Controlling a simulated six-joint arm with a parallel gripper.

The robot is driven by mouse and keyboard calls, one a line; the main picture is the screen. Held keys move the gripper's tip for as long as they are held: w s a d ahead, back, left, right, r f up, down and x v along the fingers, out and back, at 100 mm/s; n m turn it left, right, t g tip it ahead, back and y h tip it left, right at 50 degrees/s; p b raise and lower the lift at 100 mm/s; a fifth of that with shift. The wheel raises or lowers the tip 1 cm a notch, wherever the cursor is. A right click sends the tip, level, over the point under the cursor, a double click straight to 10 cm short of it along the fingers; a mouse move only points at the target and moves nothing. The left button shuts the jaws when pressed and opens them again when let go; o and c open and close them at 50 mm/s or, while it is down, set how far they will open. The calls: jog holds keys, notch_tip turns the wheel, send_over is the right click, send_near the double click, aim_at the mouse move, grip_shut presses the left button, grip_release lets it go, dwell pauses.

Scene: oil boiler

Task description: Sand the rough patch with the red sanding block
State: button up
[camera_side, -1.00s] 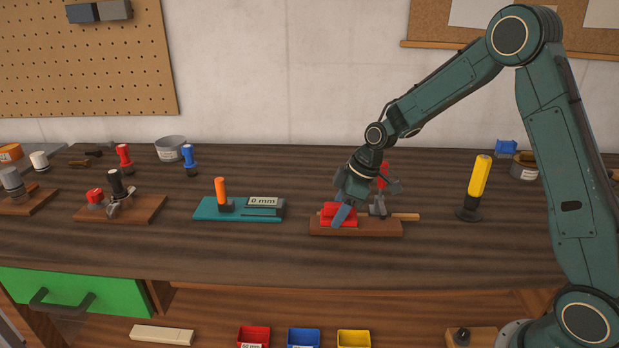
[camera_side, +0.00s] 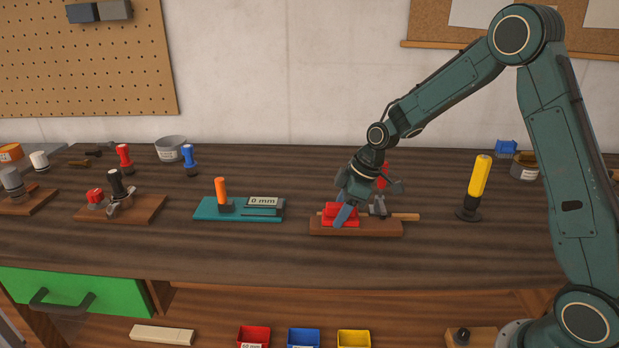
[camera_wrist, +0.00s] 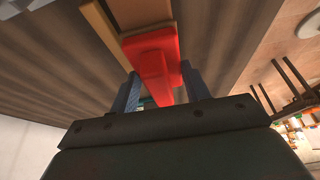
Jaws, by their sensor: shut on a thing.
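The red sanding block (camera_side: 341,217) is in my gripper (camera_side: 346,213), over the left part of a brown wooden board (camera_side: 355,229) on the bench. The blue fingers are shut on the block. In the wrist view the red block (camera_wrist: 155,57) sits between the two blue fingers (camera_wrist: 161,92), with the board (camera_wrist: 100,20) beyond it. I cannot make out the rough patch; the block and gripper may cover it. I cannot tell whether the block touches the board.
A wooden stick (camera_side: 403,216) lies along the board's right part, beside a grey clamp (camera_side: 378,206). A teal gauge plate (camera_side: 240,214) reading "0 mm" lies to the left. A yellow-handled tool (camera_side: 477,188) stands to the right. The bench front is clear.

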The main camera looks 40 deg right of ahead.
aim_at(355, 210)
jog(key=shift+s+d, duration=1.15)
jog(key=shift+d, duration=0.05)
jog(key=shift+r, duration=4.1)
jog(key=shift+a, duration=0.1)
